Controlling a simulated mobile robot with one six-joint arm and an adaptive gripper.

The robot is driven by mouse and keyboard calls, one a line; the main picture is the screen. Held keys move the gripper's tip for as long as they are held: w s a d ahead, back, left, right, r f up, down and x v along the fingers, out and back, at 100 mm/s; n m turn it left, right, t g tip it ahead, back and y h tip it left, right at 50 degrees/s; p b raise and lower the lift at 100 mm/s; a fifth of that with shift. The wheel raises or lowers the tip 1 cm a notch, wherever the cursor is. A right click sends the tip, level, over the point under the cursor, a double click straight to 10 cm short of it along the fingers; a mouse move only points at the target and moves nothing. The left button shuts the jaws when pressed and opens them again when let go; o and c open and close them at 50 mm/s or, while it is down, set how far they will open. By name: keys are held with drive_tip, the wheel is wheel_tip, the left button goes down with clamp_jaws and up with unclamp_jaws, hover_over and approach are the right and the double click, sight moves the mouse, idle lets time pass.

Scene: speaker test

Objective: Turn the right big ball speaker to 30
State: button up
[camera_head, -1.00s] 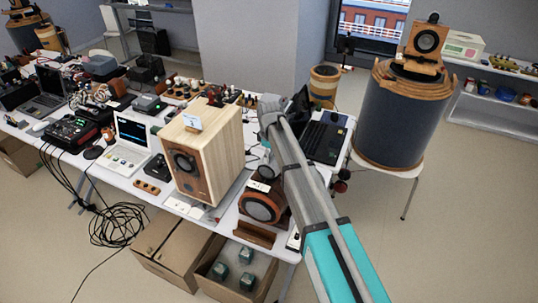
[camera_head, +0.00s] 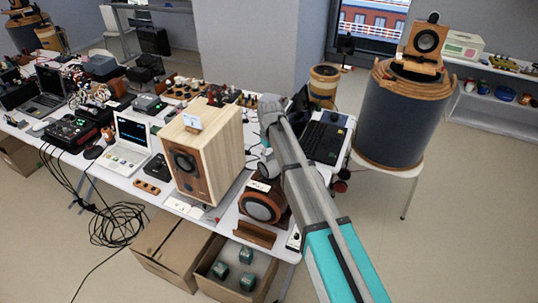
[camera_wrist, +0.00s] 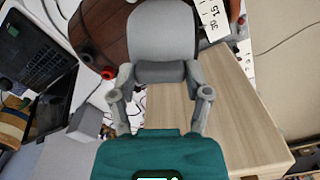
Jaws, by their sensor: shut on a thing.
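A dark wooden ball speaker (camera_head: 262,205) with an orange-brown ring faces front near the right end of the white table. A small white card shows on its top. In the wrist view, the curved dark wood of the ball speaker (camera_wrist: 115,28) fills the top, behind my gripper. A white scale card (camera_wrist: 216,16) with the numbers 15 and 30 shows at the top right there. My gripper (camera_wrist: 160,72) is shut on the ball speaker; its grey finger hides the contact. In the head view my arm partly hides my gripper (camera_head: 264,168). The pointer's exact reading cannot be made out.
A tall light-wood box speaker (camera_head: 208,150) stands close left of the ball speaker. A black laptop (camera_head: 325,138) lies behind my arm. A large dark drum (camera_head: 398,118) stands on a stool at the right. Cardboard boxes (camera_head: 240,270) sit on the floor below the table.

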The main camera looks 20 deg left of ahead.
idle(0.4)
drive_tip(key=o, duration=1.2)
drive_tip(key=shift+c, duration=0.2)
